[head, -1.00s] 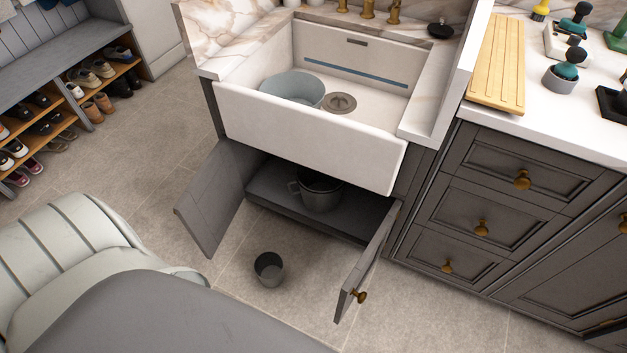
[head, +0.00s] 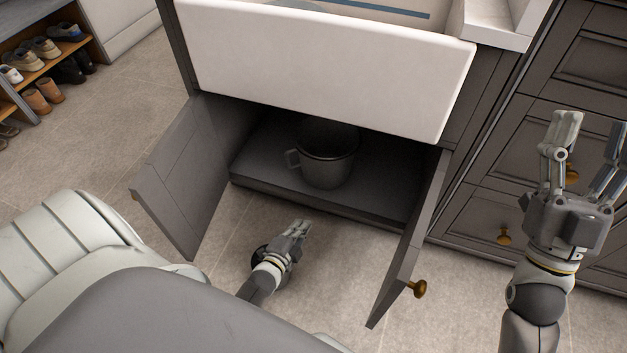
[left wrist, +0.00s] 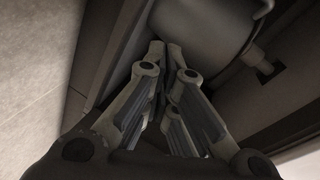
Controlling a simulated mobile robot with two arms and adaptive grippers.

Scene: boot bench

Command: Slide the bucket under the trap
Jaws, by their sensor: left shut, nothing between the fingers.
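The dark grey bucket (head: 328,165), with a side handle on its left, stands upright on the cabinet floor under the white sink. It also shows at the top of the left wrist view (left wrist: 205,22). My left gripper (head: 301,226) is low in front of the open cabinet, short of the bucket in the head view. Its fingers (left wrist: 170,48) are shut and empty, pointing at the bucket; I cannot tell whether they touch it. My right gripper (head: 592,128) is open and empty in front of the drawers at the right. The trap is hidden beneath the sink.
The left cabinet door (head: 180,175) and right cabinet door (head: 408,240) stand open on either side of my left arm. The cabinet floor (head: 262,165) is clear beside the bucket.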

